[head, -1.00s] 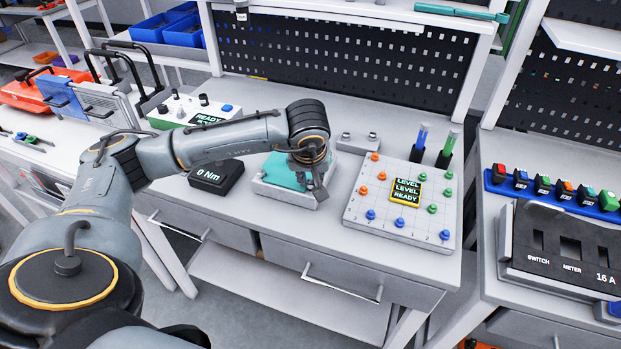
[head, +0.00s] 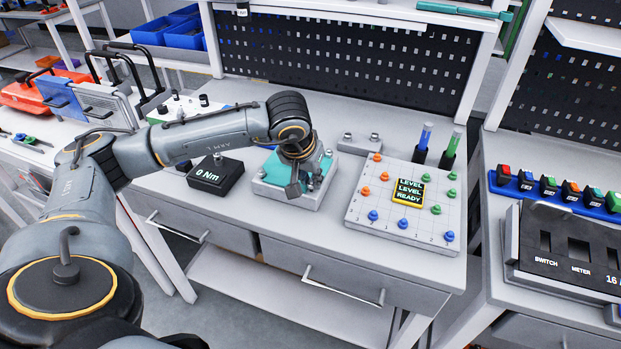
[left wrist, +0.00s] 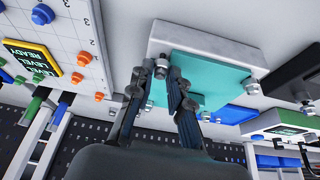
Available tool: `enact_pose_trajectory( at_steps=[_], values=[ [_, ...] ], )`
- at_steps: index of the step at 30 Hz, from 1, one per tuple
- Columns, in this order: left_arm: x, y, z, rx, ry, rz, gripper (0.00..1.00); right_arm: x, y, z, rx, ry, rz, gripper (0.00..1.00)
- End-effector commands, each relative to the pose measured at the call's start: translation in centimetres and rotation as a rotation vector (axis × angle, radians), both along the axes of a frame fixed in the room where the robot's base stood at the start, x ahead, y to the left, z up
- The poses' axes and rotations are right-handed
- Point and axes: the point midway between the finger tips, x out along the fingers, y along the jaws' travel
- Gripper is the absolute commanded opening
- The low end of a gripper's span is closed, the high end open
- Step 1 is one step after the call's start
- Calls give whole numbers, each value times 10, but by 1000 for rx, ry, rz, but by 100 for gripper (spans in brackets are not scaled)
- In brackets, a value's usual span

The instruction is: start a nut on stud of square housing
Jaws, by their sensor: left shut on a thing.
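The square housing is a light grey block (head: 270,193) with a teal top plate (head: 322,171), on the bench in the head view. In the left wrist view its teal face (left wrist: 218,72) shows, with metal studs or nuts (left wrist: 195,51) near its corners. My left gripper (head: 293,190) points down over the front part of the housing. In the left wrist view the left gripper (left wrist: 162,73) is shut on a small metal nut (left wrist: 161,67) at one corner of the housing. The fingers partly hide the spot, so I cannot tell whether the nut touches a stud. My right gripper is out of view.
A torque display reading 0 Nm (head: 215,175) stands left of the housing. A board with coloured pegs (head: 402,220) lies to the right. A small grey block (head: 360,146) sits behind. The bench front strip is clear.

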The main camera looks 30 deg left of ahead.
Motion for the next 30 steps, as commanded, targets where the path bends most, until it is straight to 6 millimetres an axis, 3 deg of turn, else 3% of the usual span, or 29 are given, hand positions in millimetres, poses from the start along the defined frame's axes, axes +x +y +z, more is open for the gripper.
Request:
enact_pose_trajectory(
  at_steps=[7,16,17,20,27,30],
  values=[
    [0,2,-1,-1,-2,-190,0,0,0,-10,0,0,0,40],
    [0,2,0,0,-2,-223,0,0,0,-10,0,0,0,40],
    [0,2,0,0,-2,-223,22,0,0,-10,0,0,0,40],
    [0,2,0,0,-2,-222,43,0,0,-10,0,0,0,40],
    [0,2,0,0,-1,-222,45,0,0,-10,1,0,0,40],
    [0,2,0,0,-1,-221,65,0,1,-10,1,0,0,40]
  ],
)
